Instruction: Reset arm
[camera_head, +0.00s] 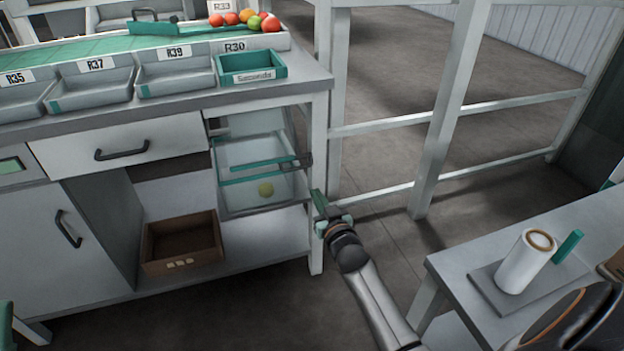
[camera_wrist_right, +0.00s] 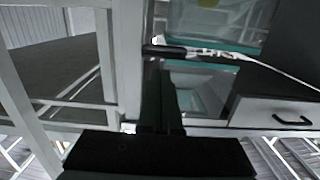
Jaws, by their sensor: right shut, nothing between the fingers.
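My right gripper (camera_head: 320,204) is shut and empty. It is at the end of my right arm, which comes in from the lower right, and it points up beside the right leg of the workbench. A clear chamber with teal edges (camera_head: 232,161) hangs under the bench, just left of the gripper. My left gripper is not in view.
The workbench (camera_head: 300,82) carries grey bins, a teal bin (camera_head: 250,68) and several tomatoes (camera_head: 268,24). A side table (camera_head: 450,268) with a white roll (camera_head: 522,265) stands at right. A white frame (camera_head: 437,120) stands behind.

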